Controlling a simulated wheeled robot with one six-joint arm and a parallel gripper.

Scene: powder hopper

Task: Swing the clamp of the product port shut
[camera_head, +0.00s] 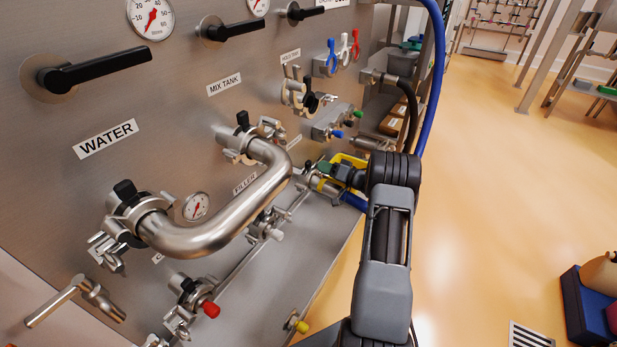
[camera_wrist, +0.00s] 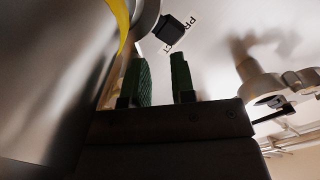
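My gripper (camera_head: 322,166) reaches in from the right, low at the panel. In the wrist view its two green fingers (camera_wrist: 159,78) stand apart with nothing seen between them. Beyond the fingertips is a black clamp knob (camera_wrist: 171,31), beside a label partly reading "PR…T" (camera_wrist: 192,20), apparently the product port. A curved metal rim (camera_wrist: 147,18) shows left of the knob. In the head view the port is mostly hidden by my gripper and arm. I cannot tell whether its clamp is open or shut, or whether a finger touches it.
A yellow part (camera_head: 350,160) sits close around my gripper; it also shows in the wrist view (camera_wrist: 119,20). A blue hose (camera_head: 354,201) lies just below. A bent steel pipe (camera_head: 225,215) joins two ports at left. Another clamp (camera_wrist: 267,86) is at right. The floor at right is largely clear.

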